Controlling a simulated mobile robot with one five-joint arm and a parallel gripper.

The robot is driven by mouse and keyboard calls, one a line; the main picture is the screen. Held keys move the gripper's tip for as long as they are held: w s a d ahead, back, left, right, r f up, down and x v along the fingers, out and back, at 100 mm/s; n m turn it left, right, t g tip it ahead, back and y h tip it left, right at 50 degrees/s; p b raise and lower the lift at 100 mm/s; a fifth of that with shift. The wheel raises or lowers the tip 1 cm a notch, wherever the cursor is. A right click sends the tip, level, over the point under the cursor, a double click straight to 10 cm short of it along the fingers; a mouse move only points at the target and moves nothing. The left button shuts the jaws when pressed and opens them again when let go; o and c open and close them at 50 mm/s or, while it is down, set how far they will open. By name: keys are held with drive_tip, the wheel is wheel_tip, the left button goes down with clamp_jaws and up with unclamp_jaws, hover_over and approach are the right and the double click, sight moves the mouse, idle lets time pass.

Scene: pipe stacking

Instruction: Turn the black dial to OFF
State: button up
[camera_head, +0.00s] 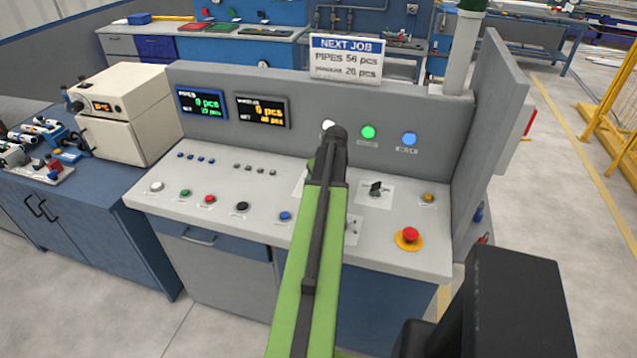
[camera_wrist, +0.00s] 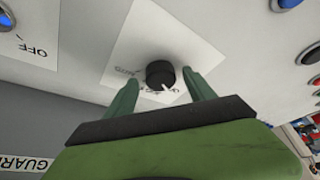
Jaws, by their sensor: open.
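In the wrist view, a round black dial (camera_wrist: 160,74) with a white pointer mark sits on a white label plate (camera_wrist: 120,48). Its pointer faces the lower right of the picture. Small lettering beside it is hard to read. My gripper (camera_wrist: 160,80) is open, with its green fingers on either side of the dial; I cannot tell whether they touch it. A label reading OFF (camera_wrist: 33,46) is at the left edge, beside another round control. In the head view, a black switch (camera_head: 376,188) is right of my arm; I cannot tell whether it is the same dial. My arm hides the fingers there.
The grey console (camera_head: 250,222) carries several coloured buttons and lamps. A red emergency button (camera_head: 410,235) on a yellow base is at its right. A beige box (camera_head: 125,110) stands to the left. A NEXT JOB sign (camera_head: 346,59) stands on the back panel.

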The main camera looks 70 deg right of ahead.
drive_tip(key=p+v, duration=1.5)
drive_tip(key=v, duration=0.2)
drive_tip(key=shift+p, duration=0.4)
drive_tip(key=shift+a, duration=0.1)
drive_tip(key=shift+r, duration=0.1)
